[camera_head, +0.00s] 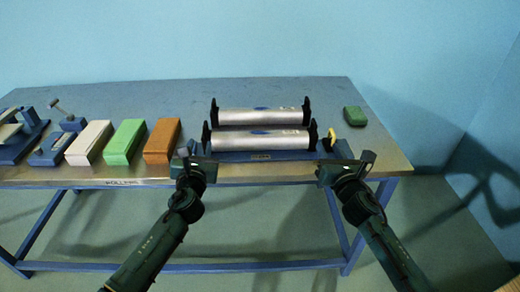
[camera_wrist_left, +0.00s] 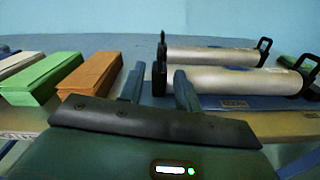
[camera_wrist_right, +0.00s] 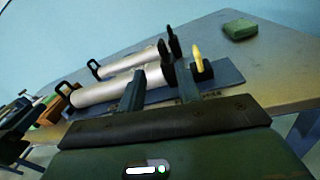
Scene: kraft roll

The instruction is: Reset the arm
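My left gripper (camera_head: 193,153) is at the table's front edge, between the orange-brown block and the left end of the silver rollers. In the left wrist view its two fingers (camera_wrist_left: 158,88) stand apart with nothing between them. My right gripper (camera_head: 346,158) is at the front edge by the right end of the rollers. In the right wrist view its fingers (camera_wrist_right: 160,92) are spread and empty, seen against the blue roller base. Neither gripper appears to hold anything.
Two silver rollers (camera_head: 262,116) with black end brackets lie on the table (camera_head: 200,93). White (camera_head: 90,142), green (camera_head: 124,141) and orange-brown (camera_head: 162,140) blocks stand left. A yellow-tipped piece (camera_head: 331,135) is near the right gripper. A green block (camera_head: 355,116) lies at right; blue devices (camera_head: 56,148) at far left.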

